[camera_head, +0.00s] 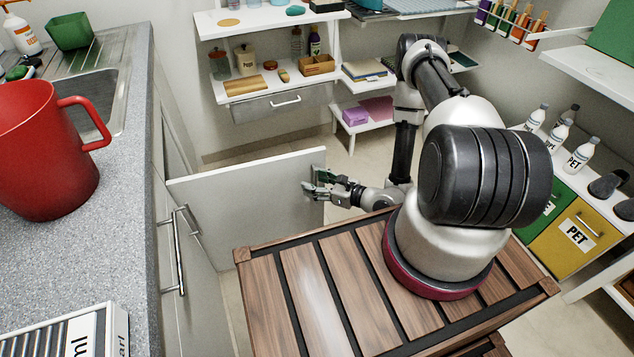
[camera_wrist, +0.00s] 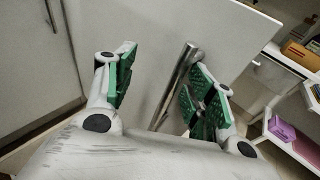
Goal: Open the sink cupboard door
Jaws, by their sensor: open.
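The sink cupboard door (camera_head: 240,190) is a plain white panel standing out from the counter front, swung open into the room. It also shows in the wrist view (camera_wrist: 140,25). My gripper (camera_head: 318,187) is at the door's free edge, on the side away from the counter. In the wrist view my gripper (camera_wrist: 162,78) is open, with green finger pads on both sides of the metal bar handle (camera_wrist: 180,75). The handle runs between the fingers, nearer the right pad; I cannot tell whether it touches. The cupboard's inside is mostly hidden behind the door.
The grey counter (camera_head: 110,240) is at left with a red jug (camera_head: 40,150) and a sink (camera_head: 95,95). Another bar handle (camera_head: 180,250) sticks out from the counter front. Shelves (camera_head: 265,85) stand behind the door. A little floor (camera_head: 280,145) shows between them.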

